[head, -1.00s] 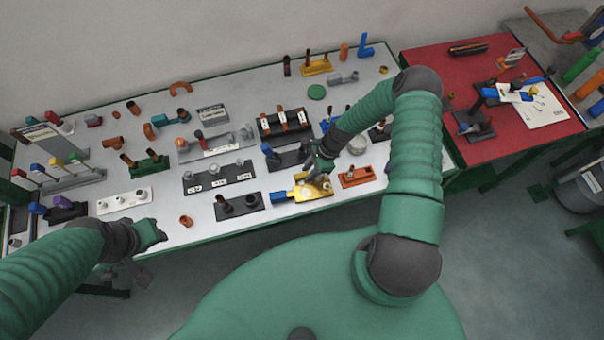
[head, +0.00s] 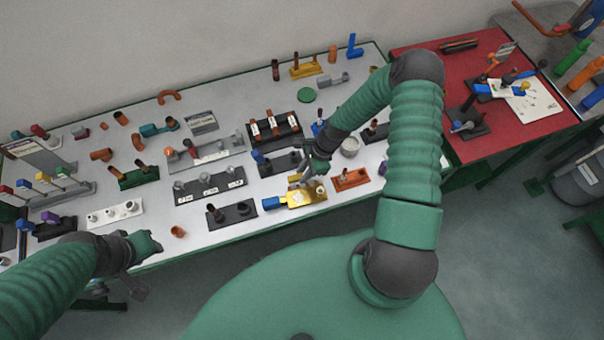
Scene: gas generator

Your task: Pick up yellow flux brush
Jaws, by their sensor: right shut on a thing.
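A yellow block (head: 310,196) with a blue part at its left end lies near the front edge of the grey table. I cannot tell whether it is the yellow flux brush. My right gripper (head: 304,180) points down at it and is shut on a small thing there. The fingers and wrist partly hide what is held. My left gripper (head: 148,244) hangs near the table's front edge at the left, away from the yellow block. Its jaws are too small and turned to read.
An orange block (head: 350,180) lies just right of my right gripper, and a dark block with pegs (head: 232,214) to its left. A rack of coloured handles (head: 60,195) stands at far left. A red table (head: 430,70) is at the right. The grey table is crowded.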

